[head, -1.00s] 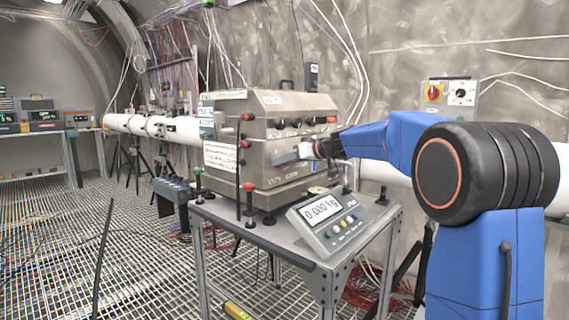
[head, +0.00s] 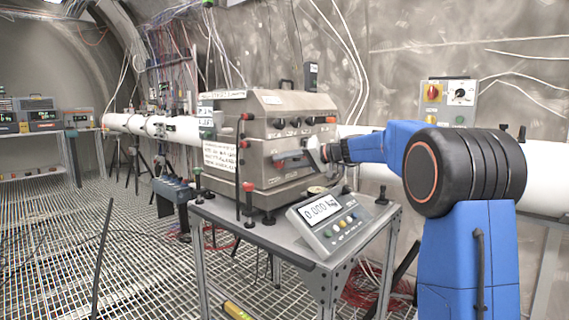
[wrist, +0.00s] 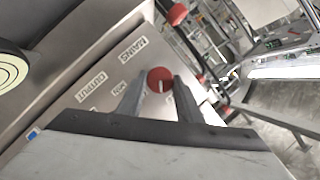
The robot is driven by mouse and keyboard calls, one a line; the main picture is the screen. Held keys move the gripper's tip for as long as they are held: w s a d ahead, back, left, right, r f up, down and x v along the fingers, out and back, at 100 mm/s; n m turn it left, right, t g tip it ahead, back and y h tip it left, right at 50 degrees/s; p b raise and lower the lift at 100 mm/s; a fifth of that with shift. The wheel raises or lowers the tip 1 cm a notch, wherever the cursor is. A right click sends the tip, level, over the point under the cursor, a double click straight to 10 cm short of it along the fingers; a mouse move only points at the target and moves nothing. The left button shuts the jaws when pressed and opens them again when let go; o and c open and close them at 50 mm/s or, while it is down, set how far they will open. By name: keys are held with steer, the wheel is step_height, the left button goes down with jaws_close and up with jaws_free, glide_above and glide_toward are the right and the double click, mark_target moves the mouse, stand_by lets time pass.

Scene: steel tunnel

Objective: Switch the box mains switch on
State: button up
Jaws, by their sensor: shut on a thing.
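The steel box (head: 258,120) stands on a small metal table, its sloped front carrying a row of dark knobs. In the wrist view a round red knob (wrist: 160,78) with a pale mark sits on the box face near a label reading MAINS (wrist: 132,50). Another label reads OUTPUT (wrist: 91,90). My gripper (wrist: 158,88) has its two grey fingers on either side of the red knob and is shut on it. In the head view my gripper (head: 290,158) is at the box front, and the fingers largely hide the knob there.
A scale (head: 328,216) reading 0.000 kg sits at the table's (head: 275,236) front. Red-topped posts stand at the table's left edge. A wall panel (head: 447,100) with a red-and-yellow switch hangs behind my arm. A white pipe (head: 548,178) runs behind. The grated floor at left is mostly open.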

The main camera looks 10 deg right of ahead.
steer(key=m, duration=0.1)
steer(key=m+y, duration=0.1)
steer(key=m, duration=0.1)
steer(key=m+y, duration=0.1)
steer(key=shift+w+d+f+m, duration=0.1)
steer(key=shift+d+f+m, duration=0.05)
steer(key=shift+f+m, duration=0.15)
steer(key=m+t+y, duration=0.1)
steer(key=m+y, duration=0.1)
steer(key=m, duration=0.2)
steer(key=shift+f, duration=0.15)
steer(key=shift+m, duration=0.3)
steer(key=o, duration=1)
steer(key=shift+o, duration=0.2)
steer(key=v, duration=1.7)
steer(key=shift+d, duration=0.15)
